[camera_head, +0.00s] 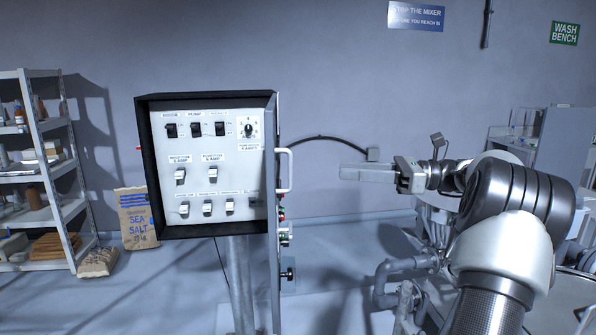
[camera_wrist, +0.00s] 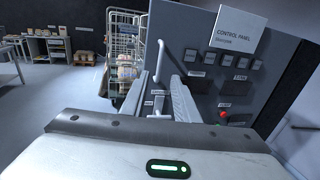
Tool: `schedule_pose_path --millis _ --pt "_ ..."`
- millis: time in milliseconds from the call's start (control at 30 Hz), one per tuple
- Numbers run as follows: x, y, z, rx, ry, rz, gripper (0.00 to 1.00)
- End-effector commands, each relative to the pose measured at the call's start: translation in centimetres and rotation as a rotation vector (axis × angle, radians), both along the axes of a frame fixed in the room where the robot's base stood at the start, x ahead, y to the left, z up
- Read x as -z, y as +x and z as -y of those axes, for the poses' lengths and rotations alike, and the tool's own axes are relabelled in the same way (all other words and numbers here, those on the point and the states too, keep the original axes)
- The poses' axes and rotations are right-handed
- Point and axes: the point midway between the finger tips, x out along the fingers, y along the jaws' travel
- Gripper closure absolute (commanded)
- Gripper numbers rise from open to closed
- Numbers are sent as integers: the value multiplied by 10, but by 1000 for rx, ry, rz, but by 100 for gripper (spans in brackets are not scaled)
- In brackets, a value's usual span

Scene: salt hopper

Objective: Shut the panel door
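The control panel box (camera_head: 205,235) stands on a post, its front showing switches. Its door (camera_head: 274,210) is swung open and seen nearly edge-on at the box's right side. A white bar handle (camera_head: 284,170) sticks out from the door's outer face. In the wrist view, the grey door face (camera_wrist: 205,20) carries a control panel sign, and the handle (camera_wrist: 159,62) shows beyond my fingertips. My gripper (camera_head: 345,172) is to the right of the handle, pointing left and apart from it. In the wrist view, the two fingers (camera_wrist: 160,88) are spread with a gap and nothing between them.
Buttons and a knob (camera_head: 288,273) protrude from the door's outer side. A shelf rack (camera_head: 40,130) and a sea salt sack (camera_head: 137,218) stand at left. Pipes (camera_head: 400,270) lie below my arm. A wire cage trolley (camera_wrist: 122,45) stands beyond the door.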

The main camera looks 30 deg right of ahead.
Motion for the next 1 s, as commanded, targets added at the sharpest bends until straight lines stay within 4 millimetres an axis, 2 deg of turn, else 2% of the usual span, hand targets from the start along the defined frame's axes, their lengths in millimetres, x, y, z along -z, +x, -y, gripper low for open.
schedule_pose_path --millis 33,300,500,700,1000 --pt "0 7 -12 -5 0 -1 72" --pt "0 40 -61 -4 -2 -1 72" --pt "0 60 -89 -2 -2 -1 72" --pt "0 69 -103 -1 -2 0 72" --pt "0 71 -105 0 -2 0 72"
